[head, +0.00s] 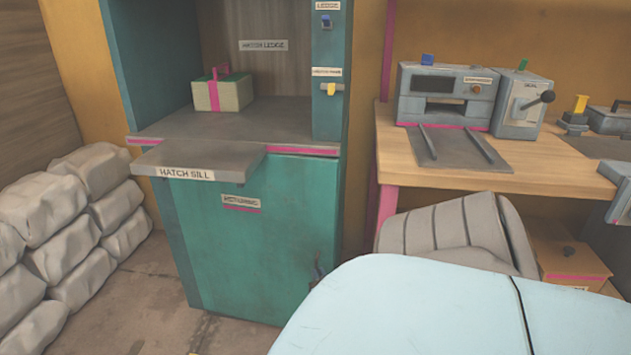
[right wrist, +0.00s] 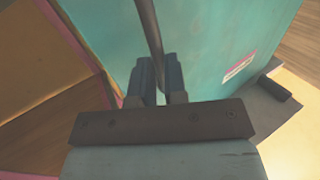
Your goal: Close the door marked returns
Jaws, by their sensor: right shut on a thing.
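The teal door marked returns (head: 250,250) is the lower front of the teal cabinet, below the hatch sill. Its label and pink stripe face me; the pink stripe also shows on the door in the right wrist view (right wrist: 238,67). The door looks flush or nearly so; I cannot tell if a gap remains. My right gripper (right wrist: 157,78) is shut on a dark bar handle (right wrist: 149,35) at the door's right side. In the head view, the gripper and handle (head: 318,267) are small, dark and partly hidden by my pale blue arm. My left gripper is not in view.
The hatch sill (head: 205,160) juts out above the door. A pink-ribboned box (head: 222,93) sits on the ledge. Grey sacks (head: 75,215) are piled at left. Floor before the door's left part is clear.

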